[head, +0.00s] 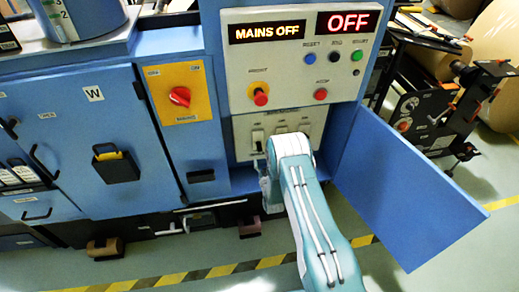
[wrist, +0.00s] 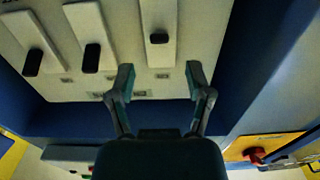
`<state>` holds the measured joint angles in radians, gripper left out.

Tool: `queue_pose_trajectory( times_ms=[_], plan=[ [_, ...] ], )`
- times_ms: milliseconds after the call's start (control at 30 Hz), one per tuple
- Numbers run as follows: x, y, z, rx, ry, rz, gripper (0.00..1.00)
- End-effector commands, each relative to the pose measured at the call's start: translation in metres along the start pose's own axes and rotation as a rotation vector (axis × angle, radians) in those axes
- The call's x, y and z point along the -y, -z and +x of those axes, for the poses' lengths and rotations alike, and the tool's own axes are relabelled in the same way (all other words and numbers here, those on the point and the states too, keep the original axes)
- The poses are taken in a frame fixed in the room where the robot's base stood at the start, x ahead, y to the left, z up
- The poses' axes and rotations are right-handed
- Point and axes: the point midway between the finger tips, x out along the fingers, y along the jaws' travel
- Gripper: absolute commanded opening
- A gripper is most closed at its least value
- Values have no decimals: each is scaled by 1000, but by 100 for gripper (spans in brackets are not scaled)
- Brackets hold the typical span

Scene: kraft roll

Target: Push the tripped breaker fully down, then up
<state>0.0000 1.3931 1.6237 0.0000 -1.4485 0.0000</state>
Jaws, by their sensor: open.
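Three breakers with black toggles sit on a pale panel (head: 243,147). In the wrist view, the right breaker's toggle (wrist: 158,38) stands at a different height from the middle toggle (wrist: 91,58) and left toggle (wrist: 32,62), which sit lower in the picture. I cannot tell from this which is tripped. My gripper (wrist: 160,80) is open and empty. Its fingertips lie just below the right breaker in the wrist view, one to each side of it, with no contact visible.
Above the breakers are a "MAINS OFF" display (head: 267,32), an "OFF" display (head: 348,22) and a red knob (head: 261,97). A red rotary switch (head: 180,97) is at the left. An open blue door (head: 405,195) stands close to the right of my arm.

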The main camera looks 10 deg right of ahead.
Motion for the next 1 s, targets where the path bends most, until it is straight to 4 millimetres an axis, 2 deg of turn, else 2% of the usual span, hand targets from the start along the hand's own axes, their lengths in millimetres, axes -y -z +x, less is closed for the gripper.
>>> queue_pose_trajectory(
  times_ms=[200,400,567,800,867,900,933,967,1000],
  plan=[
    [0,0,38,-1,0,0,66],
    [0,-1,62,1,0,0,66],
    [0,0,69,2,0,0,66],
    [0,0,70,2,0,0,66],
    [0,0,70,2,0,0,39],
    [0,0,70,2,0,0,21],
    [0,0,70,2,0,0,8],
    [0,0,70,2,0,0,0],
    [0,0,70,2,0,0,0]
  ],
)
